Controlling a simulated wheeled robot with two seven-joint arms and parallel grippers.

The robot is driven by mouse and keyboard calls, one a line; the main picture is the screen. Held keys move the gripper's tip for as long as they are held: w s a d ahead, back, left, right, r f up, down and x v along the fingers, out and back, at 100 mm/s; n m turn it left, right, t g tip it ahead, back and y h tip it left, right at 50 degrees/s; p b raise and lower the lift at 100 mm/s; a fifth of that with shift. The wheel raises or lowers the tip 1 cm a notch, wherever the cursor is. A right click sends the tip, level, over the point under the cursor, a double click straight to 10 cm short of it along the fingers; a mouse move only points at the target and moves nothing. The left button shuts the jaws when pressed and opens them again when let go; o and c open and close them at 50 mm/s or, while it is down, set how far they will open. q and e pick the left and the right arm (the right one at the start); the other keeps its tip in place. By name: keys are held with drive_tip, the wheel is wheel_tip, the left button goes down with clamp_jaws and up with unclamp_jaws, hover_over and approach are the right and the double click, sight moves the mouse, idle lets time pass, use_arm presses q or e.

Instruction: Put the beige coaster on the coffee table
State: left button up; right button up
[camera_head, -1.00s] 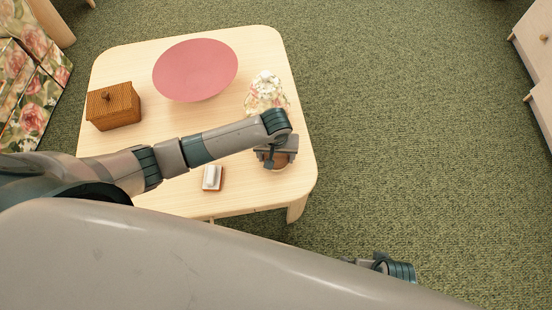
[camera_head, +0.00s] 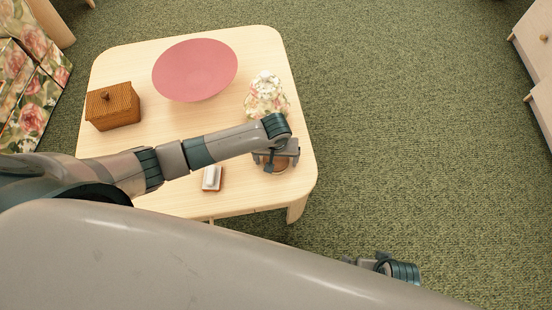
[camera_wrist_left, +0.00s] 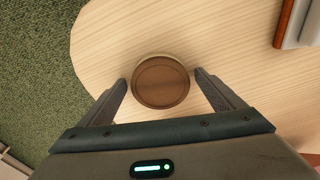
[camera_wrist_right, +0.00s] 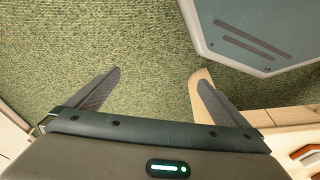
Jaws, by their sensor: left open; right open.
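The coaster (camera_wrist_left: 160,85) is a round brown disc with a pale beige rim showing along one edge. It lies flat on the coffee table (camera_head: 130,60), near the table's rounded right front corner. I cannot tell whether it is one piece or a brown disc on a beige one. In the head view the coaster (camera_head: 281,167) is partly hidden by my left gripper (camera_head: 275,165). In the left wrist view my left gripper (camera_wrist_left: 162,78) is open, one finger on each side of the coaster, with small gaps. My right gripper (camera_wrist_right: 158,77) is open and empty over the carpet.
A pink dish (camera_head: 195,70), a wicker box (camera_head: 113,106) and a floral jar (camera_head: 266,96) stand on the table. A small white-and-red object (camera_head: 212,178) lies left of the coaster. Green carpet (camera_head: 420,130) is open to the right, up to pale drawers (camera_head: 535,50).

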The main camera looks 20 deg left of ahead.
use_arm(q)
drive_tip(key=shift+r, duration=0.1)
drive_tip(key=shift+r, duration=0.25)
wheel_tip(320, 180, up, 12)
drive_tip(key=s+p, duration=0.1)
drive_tip(key=p, duration=0.1)
drive_tip(key=shift+s+d+f, duration=0.2)
drive_tip(key=shift+f, duration=0.05)
use_arm(e)
wheel_tip(320, 180, down, 6)
drive_tip(key=shift+s+d, duration=0.1)
